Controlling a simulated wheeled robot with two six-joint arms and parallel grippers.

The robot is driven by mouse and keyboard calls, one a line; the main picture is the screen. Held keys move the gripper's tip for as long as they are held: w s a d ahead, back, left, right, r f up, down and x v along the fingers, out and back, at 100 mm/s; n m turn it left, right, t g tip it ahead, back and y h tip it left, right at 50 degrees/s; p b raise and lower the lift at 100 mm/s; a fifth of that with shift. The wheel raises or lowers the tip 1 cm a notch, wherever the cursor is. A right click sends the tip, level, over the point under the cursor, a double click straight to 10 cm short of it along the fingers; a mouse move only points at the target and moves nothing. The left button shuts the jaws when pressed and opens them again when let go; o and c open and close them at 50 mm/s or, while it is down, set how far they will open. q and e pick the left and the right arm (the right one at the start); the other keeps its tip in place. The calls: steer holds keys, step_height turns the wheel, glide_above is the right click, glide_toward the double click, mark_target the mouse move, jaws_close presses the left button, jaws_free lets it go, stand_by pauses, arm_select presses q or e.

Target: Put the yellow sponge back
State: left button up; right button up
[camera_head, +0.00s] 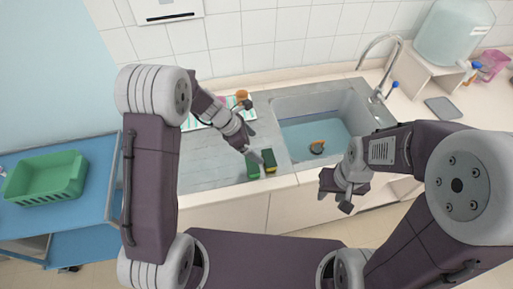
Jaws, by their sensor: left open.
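Two small sponge-like blocks lie at the counter's front edge, left of the sink. The right one (270,168) is dark on top with a yellow lower edge, so it looks like the yellow sponge. The left one (252,168) is green. My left gripper (257,156) is open just above and between these blocks, partly covering them. I cannot tell whether it touches either one. My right gripper (334,202) hangs in front of the counter, below the sink, with its fingers apart and nothing visible between them.
The sink (295,103) holds water and a small orange item (317,147). A striped cloth (197,122) lies at the back of the counter beside an orange-brown item (241,95). A green basket (45,178) stands on a blue cart at left. A large water container (452,35) stands back right.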

arm_select(q)
steer(key=s+a+m+y+b, duration=0.1)
steer(key=s+a+m+y, duration=0.1)
steer(key=s+a+m, duration=0.4)
steer(key=s+a+m+y+b, duration=0.1)
steer(key=s+a+m+y, duration=0.2)
steer(key=s+m, duration=0.9)
steer(key=shift+a+r+m+g+y+b, duration=0.3)
steer(key=shift+a+r+m, duration=0.1)
steer(key=shift+a+m, duration=1.25)
arm_select(e)
steer(key=shift+f, duration=1.3)
